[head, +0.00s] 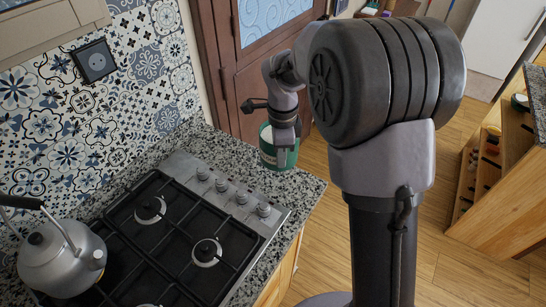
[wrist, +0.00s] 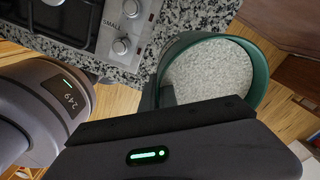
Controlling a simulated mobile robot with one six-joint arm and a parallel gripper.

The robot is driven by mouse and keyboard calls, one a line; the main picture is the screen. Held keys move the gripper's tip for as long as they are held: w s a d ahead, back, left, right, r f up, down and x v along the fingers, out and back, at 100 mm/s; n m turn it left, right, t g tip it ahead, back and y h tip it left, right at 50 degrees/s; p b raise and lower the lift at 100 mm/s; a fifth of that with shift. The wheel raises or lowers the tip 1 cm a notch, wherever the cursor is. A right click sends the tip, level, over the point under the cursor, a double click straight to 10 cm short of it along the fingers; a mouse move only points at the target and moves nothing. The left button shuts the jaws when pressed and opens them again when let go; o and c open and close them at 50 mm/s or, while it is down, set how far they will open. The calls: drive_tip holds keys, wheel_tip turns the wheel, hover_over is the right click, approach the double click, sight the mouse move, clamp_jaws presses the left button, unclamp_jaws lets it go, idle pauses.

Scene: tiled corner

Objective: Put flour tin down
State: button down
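The flour tin (head: 268,158) is green with a pale patch and shows by the right end of the granite counter in the head view. In the wrist view its round green rim (wrist: 262,72) is open at the top, with pale, grainy white contents inside. My gripper (head: 285,148) comes down over the tin, with a finger against its side. It appears shut on the tin; the far finger is hidden. The tin looks upright. Whether its base touches the counter I cannot tell.
The granite counter (head: 302,184) has a narrow bare strip right of the gas hob (head: 190,235). A kettle (head: 62,258) stands at the hob's left. The counter's right edge drops to the wooden floor (head: 455,262). A wooden shelf unit (head: 515,190) stands at the right.

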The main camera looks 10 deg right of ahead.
drive_tip(key=f+b, duration=0.1)
drive_tip(key=f, duration=0.2)
drive_tip(key=f+b, duration=0.1)
drive_tip(key=f, duration=0.2)
drive_tip(key=f+b, duration=0.1)
drive_tip(key=f, duration=0.2)
drive_tip(key=shift+s+f, duration=0.25)
drive_tip(key=shift+b, duration=0.35)
drive_tip(key=shift+f, duration=0.25)
drive_tip(key=c, duration=1.7)
unclamp_jaws()
drive_tip(key=shift+r, duration=0.1)
drive_tip(key=shift+r, duration=0.1)
